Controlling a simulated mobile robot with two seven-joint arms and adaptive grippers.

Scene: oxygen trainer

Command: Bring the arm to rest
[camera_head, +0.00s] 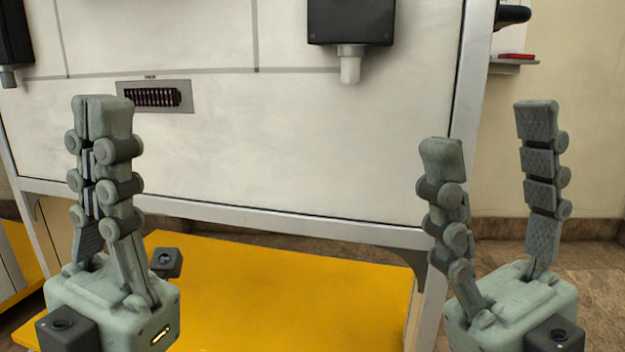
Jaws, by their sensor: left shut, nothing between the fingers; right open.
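My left gripper (102,103) stands upright at the left of the head view. Its fingers are pressed together with nothing between them. My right gripper (490,122) stands upright at the right of the view. Its two fingers are spread wide apart and the gap between them is empty. Both grippers point up in front of the white trainer panel (290,150) and neither is seen holding anything. The arm links behind the grippers are out of view.
A yellow shelf (290,290) lies low beneath the panel. A dark box with a pale nozzle (349,65) hangs at the panel's top. A slotted vent plate (154,96) is beside the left gripper. A red object (515,56) sits on a small ledge at right.

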